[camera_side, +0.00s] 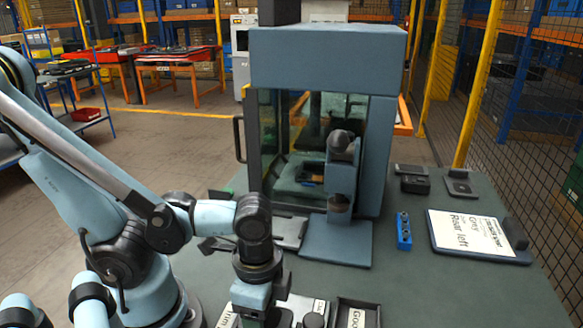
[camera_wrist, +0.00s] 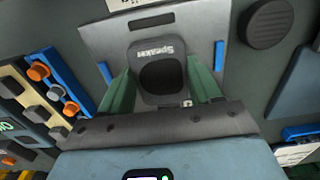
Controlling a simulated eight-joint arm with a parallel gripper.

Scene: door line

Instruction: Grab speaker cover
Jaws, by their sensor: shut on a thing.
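The speaker cover (camera_wrist: 146,52), a dark grey piece lettered "Speaker" with a round dark opening, is in the middle of the wrist view. My gripper (camera_wrist: 158,72) has one green finger on each side of it and is shut on it. A lighter grey plate (camera_wrist: 104,40) with blue strips at its sides lies behind the cover. I cannot tell whether the cover touches that plate. In the side view my wrist points down at the bottom edge near the table front, and the fingers and cover are hidden.
A grey-blue booth (camera_side: 325,50) with a glass front stands behind my arm. A blue block (camera_side: 404,232), a lettered white sheet (camera_side: 470,232) and small dark boxes (camera_side: 415,185) lie to the right. A tray lettered "Good" (camera_side: 372,318) is right of my wrist. A round dark disc (camera_wrist: 268,23) lies top right.

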